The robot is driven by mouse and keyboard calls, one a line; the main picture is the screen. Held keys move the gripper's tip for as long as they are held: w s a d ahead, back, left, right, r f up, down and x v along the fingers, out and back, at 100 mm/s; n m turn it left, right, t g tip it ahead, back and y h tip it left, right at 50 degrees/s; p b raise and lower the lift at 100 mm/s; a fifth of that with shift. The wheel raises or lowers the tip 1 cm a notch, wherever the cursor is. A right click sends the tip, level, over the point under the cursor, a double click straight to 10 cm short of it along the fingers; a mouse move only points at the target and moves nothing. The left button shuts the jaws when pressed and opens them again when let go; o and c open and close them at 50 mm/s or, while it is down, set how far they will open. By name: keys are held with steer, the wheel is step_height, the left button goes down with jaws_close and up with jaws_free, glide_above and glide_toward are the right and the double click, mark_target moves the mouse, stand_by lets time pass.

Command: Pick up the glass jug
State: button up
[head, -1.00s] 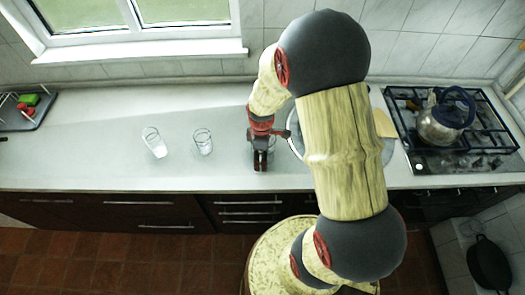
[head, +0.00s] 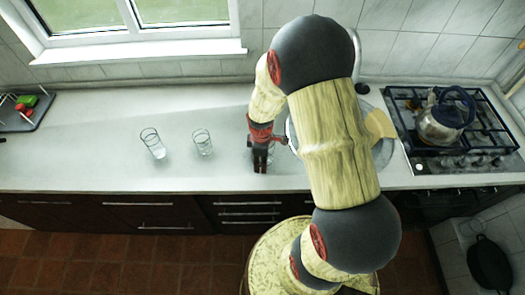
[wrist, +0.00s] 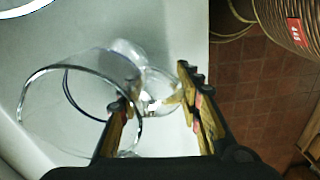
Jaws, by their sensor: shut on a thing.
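The glass jug (wrist: 62,72) is clear and fills the left of the wrist view, its round rim facing the camera. My gripper (wrist: 155,92) has one finger over the jug's mouth and the other outside, to the right. It is shut on the jug, with clear glass between the fingers; I cannot tell wall from handle there. In the head view my gripper (head: 260,164) points down at the counter, right of two glasses. The jug is mostly hidden there by the gripper and arm. I cannot tell whether the jug touches the counter.
Two clear glasses, one left (head: 153,145) and one nearer (head: 202,143), stand on the counter (head: 90,150). A sink (head: 383,152) lies behind my arm. A kettle (head: 440,122) sits on the hob (head: 470,140) at right. The far-left counter holds a dark rack (head: 35,115).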

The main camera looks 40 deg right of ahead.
steer(key=shift+s, duration=0.1)
jaws_close()
stand_by(0.5)
